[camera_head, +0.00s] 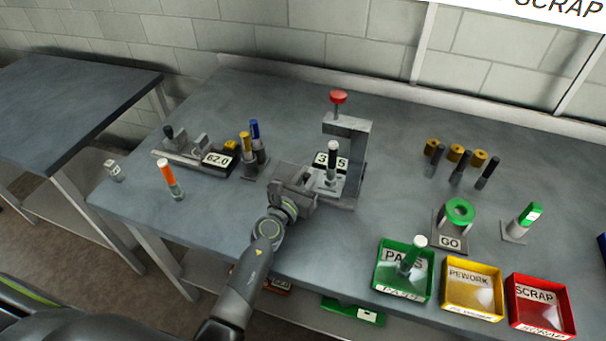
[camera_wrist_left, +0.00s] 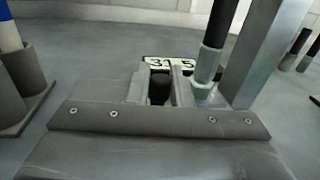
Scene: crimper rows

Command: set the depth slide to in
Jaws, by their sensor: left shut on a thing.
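The crimper press (camera_head: 357,160) is a grey C-shaped frame with a red knob (camera_head: 338,97) on top. A black-and-white part (camera_head: 332,155) stands upright in it, in front of a number plate (camera_head: 343,163) that is partly covered; the part also shows in the left wrist view (camera_wrist_left: 213,50). My left gripper (camera_head: 315,184) is at the front of the press. In the left wrist view its fingers (camera_wrist_left: 160,82) are shut on a small dark knob (camera_wrist_left: 160,88), which looks like the depth slide's. The slide's track is hidden. My right gripper is not in view.
Left of the press are a gauge (camera_head: 218,160) reading 62.0, blue and yellow-topped parts in holders, and an orange part (camera_head: 171,180). To the right are a GO ring (camera_head: 459,211) and green PASS (camera_head: 391,285), yellow REWORK (camera_head: 472,312) and red SCRAP (camera_head: 541,328) trays.

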